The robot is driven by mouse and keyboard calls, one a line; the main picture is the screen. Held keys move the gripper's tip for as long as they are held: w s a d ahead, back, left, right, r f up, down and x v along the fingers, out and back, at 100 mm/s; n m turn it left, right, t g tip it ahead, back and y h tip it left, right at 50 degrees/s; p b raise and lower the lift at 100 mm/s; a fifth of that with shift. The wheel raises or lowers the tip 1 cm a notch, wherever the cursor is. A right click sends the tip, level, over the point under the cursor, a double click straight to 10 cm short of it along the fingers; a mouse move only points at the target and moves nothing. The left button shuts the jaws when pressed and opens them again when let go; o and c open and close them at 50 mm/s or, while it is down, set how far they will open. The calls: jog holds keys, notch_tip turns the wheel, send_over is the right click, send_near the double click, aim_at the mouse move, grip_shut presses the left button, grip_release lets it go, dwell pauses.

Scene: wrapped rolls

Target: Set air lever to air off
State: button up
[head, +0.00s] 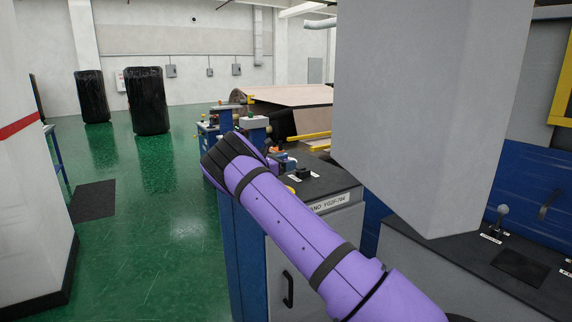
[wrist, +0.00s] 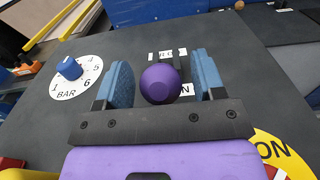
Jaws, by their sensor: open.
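In the wrist view, a round purple knob (wrist: 160,84), apparently the air lever's, stands over the dark panel top between my fingers. My gripper (wrist: 163,82) is open, with one blue pad on each side of the knob. A gap shows at the right pad; contact at the left is hard to tell.
A blue knob (wrist: 68,68) sits on a white BAR dial left of my gripper. A yellow disc (wrist: 275,155) marked ON is at lower right. In the head view, a grey column (head: 430,100) stands close to my arm's right. Green floor (head: 165,200) is open at left.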

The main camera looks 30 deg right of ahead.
grip_shut()
